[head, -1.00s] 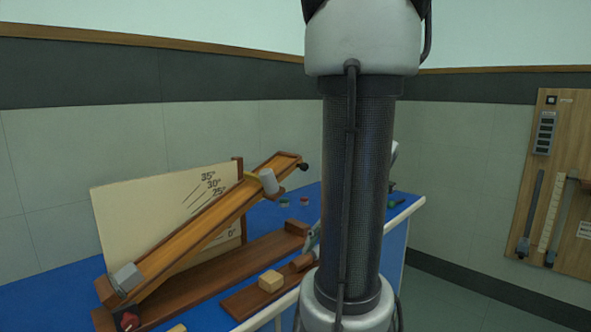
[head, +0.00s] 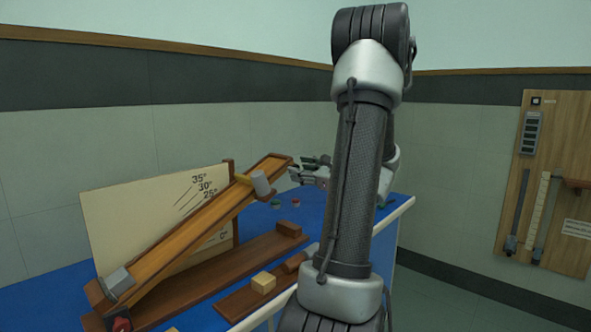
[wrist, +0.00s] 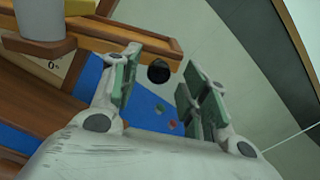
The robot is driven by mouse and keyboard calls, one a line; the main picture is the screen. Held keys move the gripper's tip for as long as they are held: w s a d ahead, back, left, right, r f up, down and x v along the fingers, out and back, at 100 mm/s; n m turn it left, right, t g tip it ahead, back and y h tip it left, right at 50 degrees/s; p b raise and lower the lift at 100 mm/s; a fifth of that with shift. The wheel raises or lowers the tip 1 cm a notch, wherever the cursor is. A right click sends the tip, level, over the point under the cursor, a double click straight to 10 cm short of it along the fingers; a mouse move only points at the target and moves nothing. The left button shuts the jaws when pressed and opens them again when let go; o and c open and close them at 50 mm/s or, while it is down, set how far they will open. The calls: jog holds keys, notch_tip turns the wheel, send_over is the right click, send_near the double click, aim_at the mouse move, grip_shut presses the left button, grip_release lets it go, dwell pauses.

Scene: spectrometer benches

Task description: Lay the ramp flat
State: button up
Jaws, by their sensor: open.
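The wooden ramp (head: 190,233) is tilted, its low end at the left front and its raised end at the right back. A pale board (head: 120,222) with angle marks stands behind it. A black knob (wrist: 158,71) is at the raised end. A light grey cylinder (head: 261,183) sits on the ramp near the top, and a grey block (head: 118,281) at the low end. My gripper (head: 298,170) is open just right of the raised end. In the wrist view the knob shows between the green-padded fingers, apparently beyond them; contact is not visible.
The ramp's dark wooden base (head: 225,258) lies on the blue bench top (head: 38,292). A pale wooden block (head: 263,282) is on a plank in front. Small red and green items lie behind the ramp end. A tool board (head: 545,120) hangs on the right wall.

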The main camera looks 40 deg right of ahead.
jog(key=shift+w+a, duration=0.15)
jog(key=shift+w, duration=1.35)
grip_shut()
jog(key=d+f+m, duration=0.3)
jog(key=d+f, duration=0.1)
jog(key=f, duration=1.1)
jog(key=shift+w+d+f, duration=0.15)
jog(key=shift+w+f, duration=0.05)
jog(key=shift+f, duration=0.2)
grip_release()
jog(key=shift+s, duration=0.15)
